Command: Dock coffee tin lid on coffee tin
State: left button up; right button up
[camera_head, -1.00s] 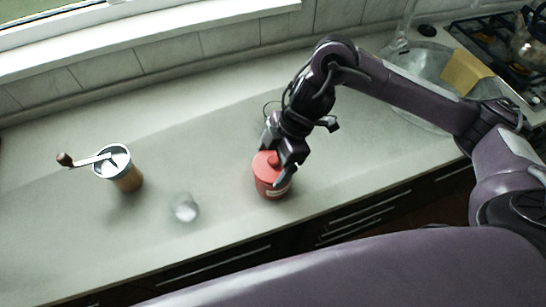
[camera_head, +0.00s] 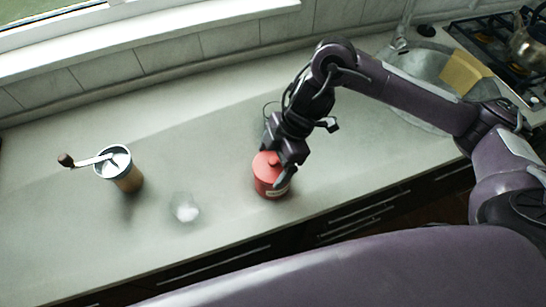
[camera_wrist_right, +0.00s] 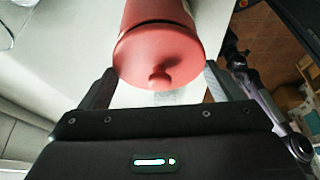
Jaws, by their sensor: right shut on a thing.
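The red coffee tin (camera_head: 272,188) stands upright near the front edge of the counter. The red coffee tin lid (camera_head: 266,160), with a small round knob, is on top of it. My right gripper (camera_head: 275,164) is shut on the lid from above, one finger on each side. In the right wrist view the lid (camera_wrist_right: 150,52) sits between the two fingertips (camera_wrist_right: 163,72), with the tin (camera_wrist_right: 158,8) behind it. A dark arc shows between lid and tin on one side; I cannot tell whether the lid is fully seated. My left gripper is not in view.
A coffee grinder (camera_head: 126,177) with a crank handle stands at the left. A small clear glass with white contents (camera_head: 186,211) stands between it and the tin. A sink (camera_head: 424,68) and a stove (camera_head: 510,42) are at the right. The counter behind the tin is clear.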

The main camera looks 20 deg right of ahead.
jog(key=shift+p, duration=0.3)
dwell(0.4)
jog(key=shift+f+b, duration=0.4)
jog(key=shift+f, duration=0.15)
jog(key=o, duration=0.7)
jog(key=p+v, duration=0.9)
jog(key=v, duration=0.2)
jog(key=shift+p, duration=0.4)
dwell(0.5)
